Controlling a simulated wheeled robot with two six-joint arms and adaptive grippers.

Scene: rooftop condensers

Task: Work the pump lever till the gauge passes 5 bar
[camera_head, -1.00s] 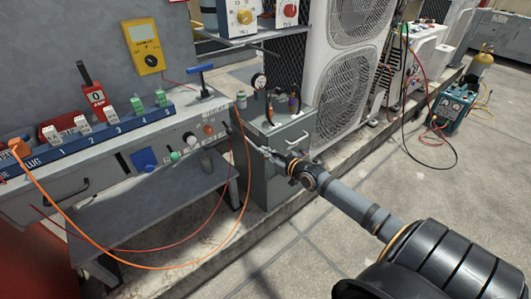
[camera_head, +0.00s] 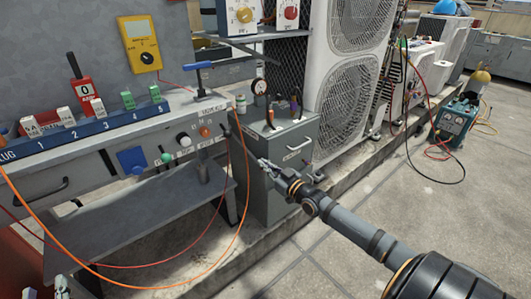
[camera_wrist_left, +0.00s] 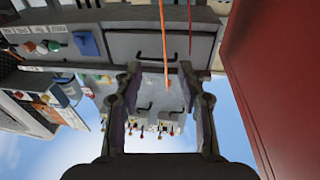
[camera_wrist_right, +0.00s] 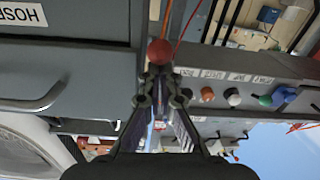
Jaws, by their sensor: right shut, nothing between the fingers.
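A small round gauge (camera_head: 259,86) stands at the back of the grey cabinet (camera_head: 290,150); its reading is too small to tell. A blue-handled lever (camera_head: 197,65) rises from the bench top left of it. I cannot tell whether this is the pump lever. My right gripper (camera_head: 264,163) is shut and empty in front of the cabinet. In the right wrist view a red ball (camera_wrist_right: 160,51) appears just beyond its fingertips (camera_wrist_right: 160,80); contact cannot be told. My left gripper (camera_head: 62,288) is at the bottom left edge; the left wrist view shows its fingers apart (camera_wrist_left: 160,72).
An orange hose (camera_head: 236,215) and a thin red cable hang in front of the bench (camera_head: 90,160). A yellow meter (camera_head: 140,44) hangs on the panel. Condenser units (camera_head: 350,105) stand behind the cabinet. The floor (camera_head: 440,220) at right is mostly clear.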

